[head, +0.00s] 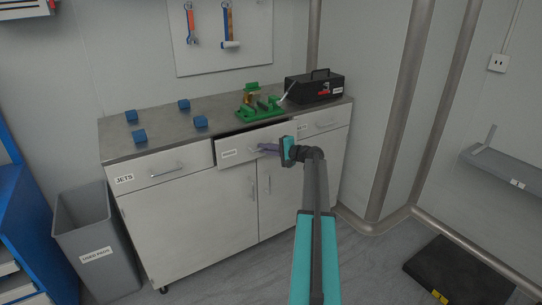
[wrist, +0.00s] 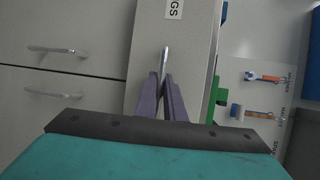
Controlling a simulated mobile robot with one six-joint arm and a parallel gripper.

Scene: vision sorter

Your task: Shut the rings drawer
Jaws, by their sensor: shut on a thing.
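The rings drawer (head: 235,146) is the middle drawer of the grey cabinet (head: 185,215). It stands partly open, its front out past its neighbours and a dark gap along its top edge. Its label is small in the head view; in the wrist view the drawer front (wrist: 190,45) shows a label ending in "GS". My gripper (head: 264,148) is at the drawer's handle. In the wrist view its two purple fingers (wrist: 162,84) are closed on the bar handle (wrist: 164,57), hiding part of it.
The drawer marked JETS (head: 170,168) and the right drawer (head: 325,120) look shut. On the worktop (head: 160,120) are several blue blocks, a green fixture (head: 262,108) and a black toolbox (head: 315,88). A grey bin (head: 95,240) stands left; a black mat (head: 458,272) lies right.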

